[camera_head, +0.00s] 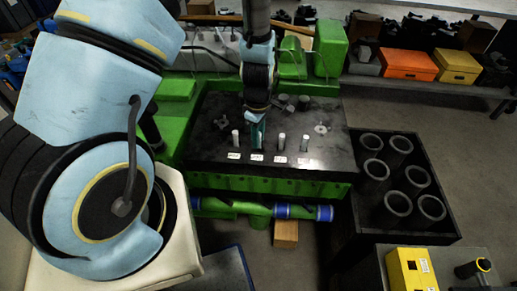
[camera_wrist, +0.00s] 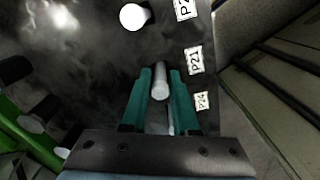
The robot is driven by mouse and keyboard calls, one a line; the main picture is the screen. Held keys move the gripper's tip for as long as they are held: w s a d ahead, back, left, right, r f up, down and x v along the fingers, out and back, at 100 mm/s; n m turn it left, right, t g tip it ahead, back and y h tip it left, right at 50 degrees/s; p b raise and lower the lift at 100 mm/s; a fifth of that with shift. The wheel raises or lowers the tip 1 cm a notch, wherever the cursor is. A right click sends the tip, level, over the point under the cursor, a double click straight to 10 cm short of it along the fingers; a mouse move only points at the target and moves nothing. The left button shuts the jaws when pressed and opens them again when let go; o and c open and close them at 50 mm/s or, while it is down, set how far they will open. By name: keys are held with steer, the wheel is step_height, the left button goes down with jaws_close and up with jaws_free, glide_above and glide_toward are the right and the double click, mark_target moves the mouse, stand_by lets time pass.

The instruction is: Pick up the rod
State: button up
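Several pale upright rods stand in a row on a dark plate (camera_head: 325,153), with white labels in front of them. One rod (camera_wrist: 160,82) is between my gripper's teal fingers in the wrist view. My gripper (camera_head: 257,133) points down at the plate, second from the left in the row, and hides that rod in the head view. Whether the fingers press on the rod or stand just clear of it, I cannot tell. Other rods show at the left (camera_head: 235,139) and at the right (camera_head: 282,142) (camera_head: 304,142).
A black rack with several cylinder liners (camera_head: 398,203) stands to the right. A yellow box (camera_head: 410,270) is at the front right. An orange box (camera_head: 407,64) and a yellow box (camera_head: 456,66) sit on the back shelf. Green engine parts surround the plate. Small fittings lie on the plate.

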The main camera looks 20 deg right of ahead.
jaws_close()
stand_by(0.5)
